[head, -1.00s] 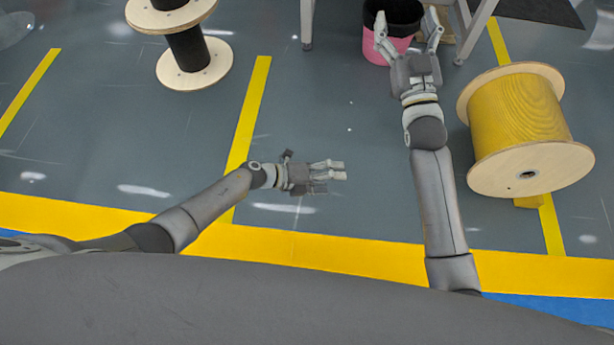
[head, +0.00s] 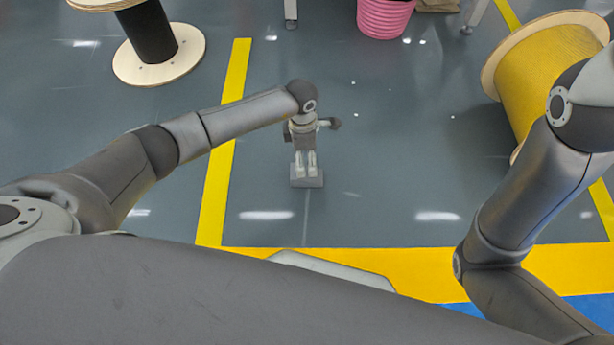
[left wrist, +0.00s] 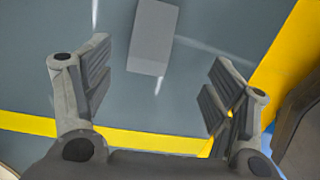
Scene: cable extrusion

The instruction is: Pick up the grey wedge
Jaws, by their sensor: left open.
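The grey wedge (head: 307,180) sits on the dark grey floor near the middle of the head view. My left gripper (head: 305,166) points down at it, its fingertips overlapping the wedge's far part in that view. In the left wrist view the wedge (left wrist: 153,38) is a plain grey block at the top centre. There my left gripper (left wrist: 155,90) is open, its two fingers wide apart with only floor between them. The wedge lies beyond the fingers, not gripped. My right gripper is out of view; its arm leaves the head view at the right.
A black-cored wooden spool (head: 160,62) stands at the upper left. A yellow-wound spool (head: 535,75) stands at the right, partly behind my right arm. A pink bin (head: 384,18) is at the top. Yellow floor stripes (head: 222,150) cross open floor around the wedge.

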